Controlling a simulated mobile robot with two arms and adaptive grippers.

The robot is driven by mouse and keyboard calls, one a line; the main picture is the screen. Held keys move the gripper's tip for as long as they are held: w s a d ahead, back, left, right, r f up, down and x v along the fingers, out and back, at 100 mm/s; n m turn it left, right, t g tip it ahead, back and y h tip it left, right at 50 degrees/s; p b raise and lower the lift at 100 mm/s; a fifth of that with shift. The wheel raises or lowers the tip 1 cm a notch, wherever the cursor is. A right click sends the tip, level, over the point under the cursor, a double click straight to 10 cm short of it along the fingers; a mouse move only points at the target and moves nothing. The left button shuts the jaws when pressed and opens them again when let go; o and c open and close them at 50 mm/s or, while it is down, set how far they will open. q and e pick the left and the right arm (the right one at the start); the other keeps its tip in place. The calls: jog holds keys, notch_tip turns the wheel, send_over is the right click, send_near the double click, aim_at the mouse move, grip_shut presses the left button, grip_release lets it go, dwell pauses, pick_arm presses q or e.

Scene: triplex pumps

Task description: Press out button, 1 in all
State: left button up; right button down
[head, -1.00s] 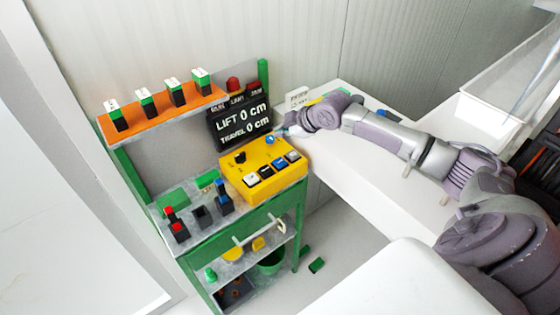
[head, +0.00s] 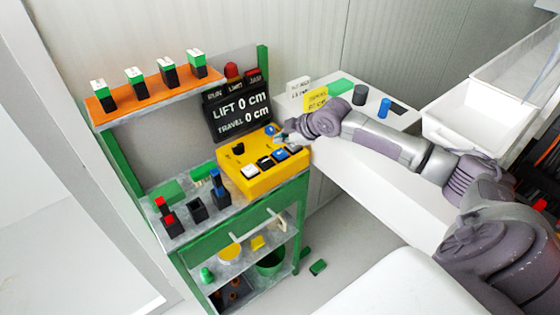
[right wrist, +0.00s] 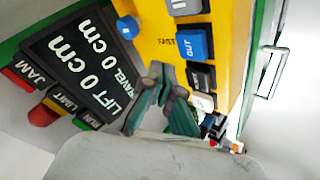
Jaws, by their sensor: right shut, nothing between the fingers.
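The yellow control box (head: 255,186) stands on the bench with a row of buttons. The blue OUT button (right wrist: 192,45) shows clearly in the right wrist view; in the head view the blue button (head: 279,155) is third from the left. My right gripper (right wrist: 160,73) is shut and empty, apart from the OUT button, over the box's back part near a blue knob (right wrist: 128,27). In the head view, my right gripper (head: 284,135) is at the box's back right corner. The black display (head: 240,112) reads LIFT 0 cm, TRAVEL 0 cm. My left gripper is not in view.
An orange shelf (head: 155,90) holds several green-topped blocks. Red, black and blue switches stand on the bench left of the box. A white table (head: 350,165) lies under my right arm, with a white bin (head: 470,125) behind. Lower shelves hold loose parts.

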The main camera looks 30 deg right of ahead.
aim_at(276, 151)
notch_tip(276, 151, down, 2)
jog(key=shift+f+b, duration=0.1)
jog(key=shift+b, duration=0.2)
dwell(1.2)
jog(key=shift+f, duration=0.4)
jog(key=shift+f, duration=0.55)
dwell(0.8)
jog(key=shift+r+p, duration=0.85)
jog(key=shift+r, duration=0.15)
